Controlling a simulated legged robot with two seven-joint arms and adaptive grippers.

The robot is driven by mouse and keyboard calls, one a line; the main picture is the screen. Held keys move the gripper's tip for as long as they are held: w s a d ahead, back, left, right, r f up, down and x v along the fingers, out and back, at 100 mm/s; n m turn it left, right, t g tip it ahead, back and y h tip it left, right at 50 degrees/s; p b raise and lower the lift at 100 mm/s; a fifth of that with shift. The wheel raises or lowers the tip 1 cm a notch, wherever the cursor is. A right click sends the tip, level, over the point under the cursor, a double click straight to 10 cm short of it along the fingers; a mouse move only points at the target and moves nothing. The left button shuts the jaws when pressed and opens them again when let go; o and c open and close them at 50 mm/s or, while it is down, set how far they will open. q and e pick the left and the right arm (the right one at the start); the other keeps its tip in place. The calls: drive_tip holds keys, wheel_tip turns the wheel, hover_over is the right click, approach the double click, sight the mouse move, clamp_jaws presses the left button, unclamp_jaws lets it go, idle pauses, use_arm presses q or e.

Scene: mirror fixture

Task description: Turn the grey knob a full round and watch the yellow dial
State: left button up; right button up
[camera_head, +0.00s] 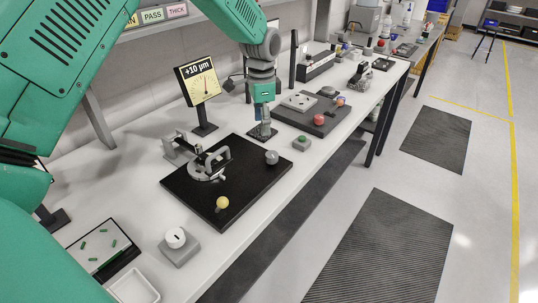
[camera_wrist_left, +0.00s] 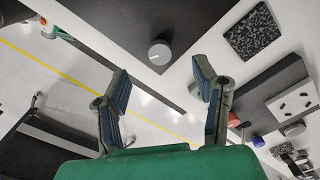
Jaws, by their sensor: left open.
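The grey knob (camera_head: 271,157) stands near the right corner of a black plate (camera_head: 240,195). In the left wrist view the knob (camera_wrist_left: 160,53) shows just beyond and between the fingertips, with a light line on it. The yellow dial (camera_head: 203,86) is on an upright black stand behind the plate, reads "+10 µm" and has a thin needle. My left gripper (camera_head: 262,132) points down beyond the knob, apart from it. In the left wrist view its two fingers (camera_wrist_left: 162,78) are spread with nothing between them. My right gripper is not in view.
A grey clamp-like fixture (camera_head: 208,163) and a yellow ball-topped knob (camera_head: 222,202) are on the plate. A green-buttoned box (camera_head: 302,142) stands close right of it. A white knob on a grey box (camera_head: 177,240) is at the front. A dark base with red knob (camera_head: 318,119) lies beyond.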

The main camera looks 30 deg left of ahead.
use_arm(q)
drive_tip(key=w+d+r+n+t+h+b, duration=0.1)
drive_tip(key=w+d+r+t+h, duration=0.1)
drive_tip(key=w+d+t, duration=0.3)
drive_tip(key=w+d+r+n+t+h+b, duration=0.1)
drive_tip(key=w+d+r+t+h, duration=0.15)
drive_tip(key=w, duration=0.55)
drive_tip(key=w+a+r+n+t+y+b, duration=0.2)
drive_tip(key=w+a+r+n+t+y, duration=0.25)
drive_tip(key=w+a+n, duration=0.2)
drive_tip(key=n+g+b, duration=0.4)
drive_tip(key=n+g, duration=0.4)
drive_tip(key=g, duration=0.4)
hover_over(271, 154)
wheel_tip(271, 154, down, 7)
wheel_tip(271, 154, down, 13)
drive_tip(key=shift+w+d, duration=0.1)
drive_tip(key=shift+d, duration=0.05)
drive_tip(key=shift+f, duration=0.5)
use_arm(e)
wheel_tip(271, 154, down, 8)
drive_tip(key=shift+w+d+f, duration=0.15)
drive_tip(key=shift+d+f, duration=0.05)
